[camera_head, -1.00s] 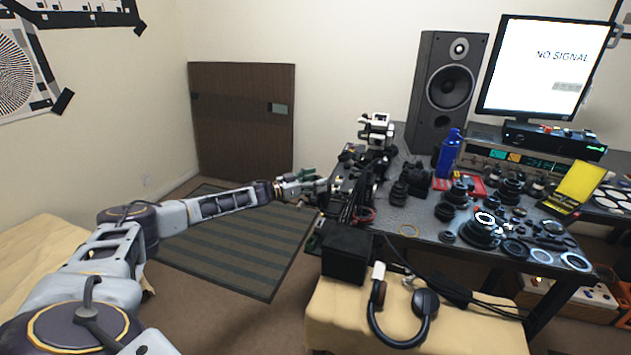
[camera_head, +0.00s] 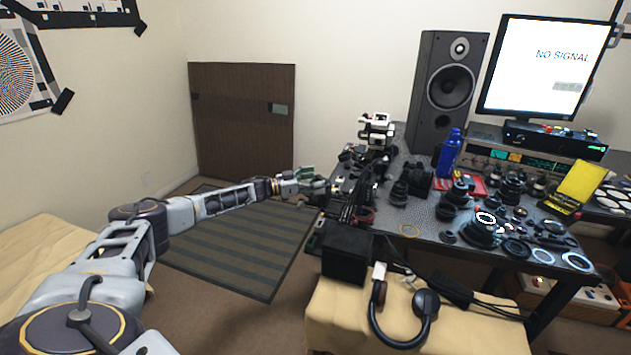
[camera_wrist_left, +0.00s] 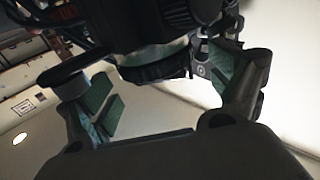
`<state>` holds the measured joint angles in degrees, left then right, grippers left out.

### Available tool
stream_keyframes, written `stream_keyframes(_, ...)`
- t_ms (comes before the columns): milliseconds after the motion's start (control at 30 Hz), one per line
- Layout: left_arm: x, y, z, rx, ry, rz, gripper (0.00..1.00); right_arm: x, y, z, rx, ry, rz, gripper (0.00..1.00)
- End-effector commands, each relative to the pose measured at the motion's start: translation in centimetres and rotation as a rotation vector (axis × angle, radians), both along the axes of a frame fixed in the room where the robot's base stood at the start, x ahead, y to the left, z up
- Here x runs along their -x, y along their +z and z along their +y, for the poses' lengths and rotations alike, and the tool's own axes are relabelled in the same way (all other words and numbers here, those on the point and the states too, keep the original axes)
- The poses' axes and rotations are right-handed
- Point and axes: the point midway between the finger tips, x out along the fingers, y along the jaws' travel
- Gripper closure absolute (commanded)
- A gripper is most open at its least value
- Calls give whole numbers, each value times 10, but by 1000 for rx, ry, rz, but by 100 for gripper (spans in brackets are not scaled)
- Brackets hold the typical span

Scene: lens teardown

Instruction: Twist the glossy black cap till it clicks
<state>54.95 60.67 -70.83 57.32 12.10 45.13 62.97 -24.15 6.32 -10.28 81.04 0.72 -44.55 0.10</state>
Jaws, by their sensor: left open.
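My left gripper (camera_head: 322,186) reaches in from the left to the left end of the cluttered table. In the left wrist view its two green-padded fingers (camera_wrist_left: 162,88) are wide apart. A dark round part with a ribbed rim (camera_wrist_left: 155,68) shows between and beyond the fingers; it may be the glossy black cap, but I cannot tell for sure. The pads look apart from it, though contact on the right side is hard to judge. In the head view, the cap cannot be told from the dark parts by the gripper. My right gripper is not in view.
The dark table (camera_head: 415,212) holds many black lens parts and rings, and a blue bottle (camera_head: 448,153). A black box (camera_head: 346,254) and headphones (camera_head: 424,303) are at its near side. Floor above the striped mat (camera_head: 235,245) is open.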

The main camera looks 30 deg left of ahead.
Motion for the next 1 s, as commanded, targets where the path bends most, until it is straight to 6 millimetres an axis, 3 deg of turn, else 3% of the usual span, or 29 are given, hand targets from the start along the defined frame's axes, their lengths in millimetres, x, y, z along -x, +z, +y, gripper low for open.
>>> stream_keyframes(467,6,0,6,-1,2,-1,8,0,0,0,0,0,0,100)
stream_keyframes(1000,52,-1,40,0,2,2,8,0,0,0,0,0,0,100)
